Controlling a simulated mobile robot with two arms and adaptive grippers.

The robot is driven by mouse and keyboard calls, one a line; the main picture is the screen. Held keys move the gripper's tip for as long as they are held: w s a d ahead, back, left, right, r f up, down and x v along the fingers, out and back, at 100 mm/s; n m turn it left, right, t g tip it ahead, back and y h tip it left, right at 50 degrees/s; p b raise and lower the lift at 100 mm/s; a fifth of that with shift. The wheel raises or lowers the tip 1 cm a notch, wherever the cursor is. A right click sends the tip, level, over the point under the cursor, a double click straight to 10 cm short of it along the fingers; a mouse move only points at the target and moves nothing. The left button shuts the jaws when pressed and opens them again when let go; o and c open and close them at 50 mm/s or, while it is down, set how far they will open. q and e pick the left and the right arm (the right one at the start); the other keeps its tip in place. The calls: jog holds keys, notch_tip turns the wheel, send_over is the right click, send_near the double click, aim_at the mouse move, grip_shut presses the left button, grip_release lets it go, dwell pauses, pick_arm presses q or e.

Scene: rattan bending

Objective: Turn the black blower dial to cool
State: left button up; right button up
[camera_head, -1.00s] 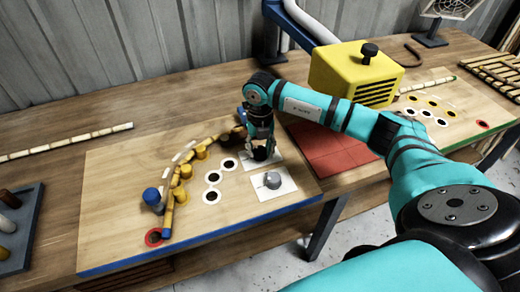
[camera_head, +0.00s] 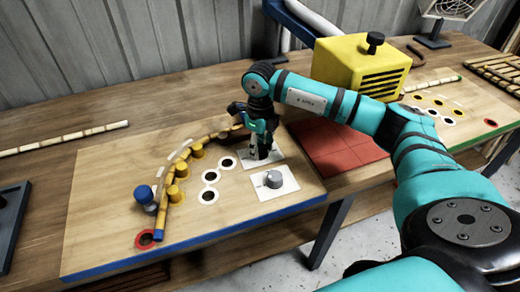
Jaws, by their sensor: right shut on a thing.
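My right gripper (camera_head: 260,153) points down at the far white plate on the wooden board (camera_head: 110,215). It is shut on the black dial there, which its fingers mostly hide. The setting of the dial cannot be read. A grey knob (camera_head: 274,180) sits on a nearer white plate (camera_head: 265,192), apart from the gripper. A yellow box (camera_head: 350,66) with a black knob (camera_head: 375,40) on top stands behind my right arm. My left gripper is not in view.
A curved rattan strip (camera_head: 180,168) runs among yellow pegs and a blue peg (camera_head: 144,193) on the board. Black-and-white round marks (camera_head: 208,196) lie beside it. A red mat (camera_head: 338,150) lies to the right. A straight rattan pole (camera_head: 65,138) lies at the left.

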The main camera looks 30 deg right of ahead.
aim_at(260, 147)
jog(key=shift+n, duration=0.6)
jog(key=shift+r, duration=0.1)
jog(key=o, duration=1.1)
jog(key=shift+o, duration=0.2)
notch_tip(260, 147, up, 12)
jog(key=shift+b, duration=0.3)
